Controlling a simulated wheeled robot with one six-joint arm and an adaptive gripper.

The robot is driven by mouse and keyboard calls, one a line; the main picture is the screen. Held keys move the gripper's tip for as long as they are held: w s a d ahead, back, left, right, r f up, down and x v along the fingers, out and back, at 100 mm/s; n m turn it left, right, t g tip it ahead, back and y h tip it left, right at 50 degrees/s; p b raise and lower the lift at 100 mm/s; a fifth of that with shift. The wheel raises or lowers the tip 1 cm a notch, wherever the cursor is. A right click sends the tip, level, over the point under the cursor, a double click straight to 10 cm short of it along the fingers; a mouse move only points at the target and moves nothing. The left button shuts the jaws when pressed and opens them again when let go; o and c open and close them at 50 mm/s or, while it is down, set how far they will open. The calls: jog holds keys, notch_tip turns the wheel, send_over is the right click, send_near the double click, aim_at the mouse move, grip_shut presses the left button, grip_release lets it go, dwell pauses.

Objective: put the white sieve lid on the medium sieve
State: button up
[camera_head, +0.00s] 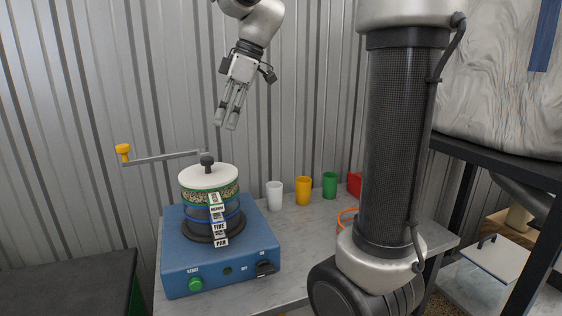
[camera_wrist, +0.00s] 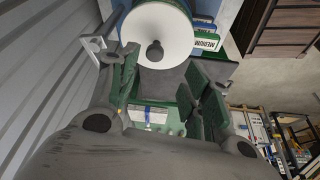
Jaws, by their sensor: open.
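The white sieve lid (camera_head: 208,175), a round disc with a dark knob (camera_head: 207,159), lies level on top of the sieve stack. Under it is the green-rimmed medium sieve (camera_head: 229,190), with grainy material showing through its wall. Blue-banded and dark parts with FINE and PAN labels are below. My gripper (camera_head: 225,127) is open and empty, above and slightly right of the knob, apart from it. In the wrist view the lid (camera_wrist: 158,22) and knob show beyond my open fingers (camera_wrist: 158,78). Fine seating of the lid's edge cannot be judged.
The stack stands on a blue shaker box (camera_head: 185,267) with a green button. A grey bar (camera_head: 165,157) with a yellow knob extends left at about the lid knob's height. White (camera_head: 274,196), yellow (camera_head: 303,191) and green (camera_head: 330,186) cups stand right. A corrugated wall is behind.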

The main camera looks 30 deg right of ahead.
jog(key=s+d+f+m+t+h, duration=0.1)
jog(key=s+d+f+m, duration=0.2)
jog(key=s, duration=0.4)
jog(key=s+d+f+m+t+h, duration=0.1)
jog(key=s+d+f+m, duration=0.2)
jog(key=s, duration=0.4)
jog(key=s+d+f+m+h, duration=0.1)
jog(key=s+d+f+m, duration=0.2)
jog(key=s+f+m, duration=0.2)
jog(key=shift+s+d+f+m+t+h, duration=0.25)
jog(key=shift+s+d+m+t+h, duration=0.15)
jog(key=shift+s+m, duration=0.7)
